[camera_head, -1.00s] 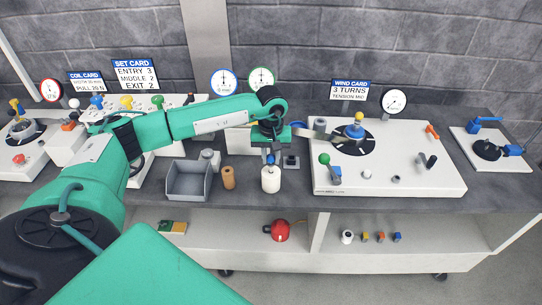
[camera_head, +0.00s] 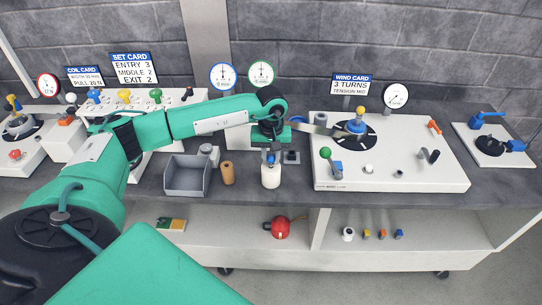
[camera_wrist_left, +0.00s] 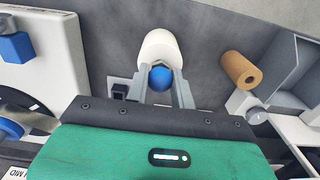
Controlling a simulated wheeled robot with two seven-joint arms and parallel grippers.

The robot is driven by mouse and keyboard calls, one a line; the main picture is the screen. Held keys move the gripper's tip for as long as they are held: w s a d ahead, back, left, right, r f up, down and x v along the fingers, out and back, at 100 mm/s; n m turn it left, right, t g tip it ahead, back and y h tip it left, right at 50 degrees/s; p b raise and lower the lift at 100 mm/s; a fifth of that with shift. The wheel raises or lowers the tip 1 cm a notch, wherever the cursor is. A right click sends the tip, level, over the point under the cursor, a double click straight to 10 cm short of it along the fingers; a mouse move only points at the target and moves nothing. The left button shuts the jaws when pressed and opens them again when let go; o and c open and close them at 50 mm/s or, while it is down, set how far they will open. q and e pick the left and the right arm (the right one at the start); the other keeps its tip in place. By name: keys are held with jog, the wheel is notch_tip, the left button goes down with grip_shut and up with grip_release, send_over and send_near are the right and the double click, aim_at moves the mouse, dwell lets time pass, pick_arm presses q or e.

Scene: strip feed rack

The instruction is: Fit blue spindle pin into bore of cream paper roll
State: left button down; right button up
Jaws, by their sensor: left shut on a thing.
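The cream paper roll (camera_head: 271,178) stands upright on the bench, right of the brown roll; it also shows in the left wrist view (camera_wrist_left: 158,45). My left gripper (camera_head: 270,158) is directly above it, pointing down. In the left wrist view its fingers (camera_wrist_left: 162,84) are shut on the blue spindle pin (camera_wrist_left: 161,77), whose round blue head shows between them. The pin is lined up over the roll's upper end. Its lower part is hidden, so I cannot tell how deep it sits in the bore. My right gripper is not in view.
A brown roll (camera_head: 227,174) and a grey open bin (camera_head: 187,190) stand to the left. The white winding panel (camera_head: 390,181) with knobs and a dial lies to the right. A small dark block (camera_head: 292,157) sits close behind the cream roll.

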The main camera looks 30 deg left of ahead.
pick_arm(q)
jog(key=shift+f+b, duration=0.35)
jog(key=shift+f, duration=0.15)
jog(key=c, duration=1.1)
grip_release()
jog(key=shift+r, duration=0.1)
